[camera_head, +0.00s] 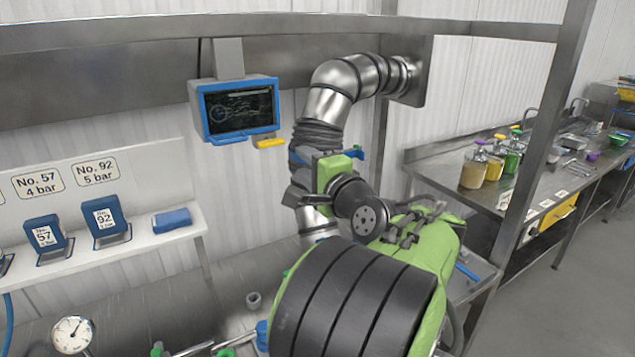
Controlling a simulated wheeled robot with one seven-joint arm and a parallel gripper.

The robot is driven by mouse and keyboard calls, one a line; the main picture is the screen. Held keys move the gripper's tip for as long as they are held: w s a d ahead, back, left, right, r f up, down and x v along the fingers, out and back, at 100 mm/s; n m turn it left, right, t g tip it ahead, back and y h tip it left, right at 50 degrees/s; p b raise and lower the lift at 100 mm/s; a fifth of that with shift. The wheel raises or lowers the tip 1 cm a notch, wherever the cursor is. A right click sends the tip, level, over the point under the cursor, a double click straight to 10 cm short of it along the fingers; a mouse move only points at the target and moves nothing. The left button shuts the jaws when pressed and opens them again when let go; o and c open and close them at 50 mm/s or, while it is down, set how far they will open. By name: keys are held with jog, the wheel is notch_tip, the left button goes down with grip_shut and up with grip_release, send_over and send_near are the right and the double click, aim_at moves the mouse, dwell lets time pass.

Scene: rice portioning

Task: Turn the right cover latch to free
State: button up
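A shiny steel pipe (330,100) bends down from the wall, with a dark ribbed sleeve (319,136) below its elbow. A small blue lever-like part (356,153) sticks out right of the sleeve; I cannot tell if it is the right cover latch or how it is turned. Another blue bit (295,156) shows at the sleeve's left. My green and black arm rises from the bottom right and ends against the pipe below the sleeve. My gripper (298,196) seems to be the dark part there, largely hidden by my wrist; its fingers are not clear.
A blue-framed screen (238,110) hangs left of the pipe, with a yellow part (270,143) beside it. A white shelf (130,242) at left holds blue blocks marked 57 and 92. A gauge (72,334) stands front left. A steel post (535,180) and a side bench are right.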

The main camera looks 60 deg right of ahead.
jog(key=v, duration=0.4)
jog(key=shift+s, duration=0.2)
jog(key=shift+w+a, duration=0.1)
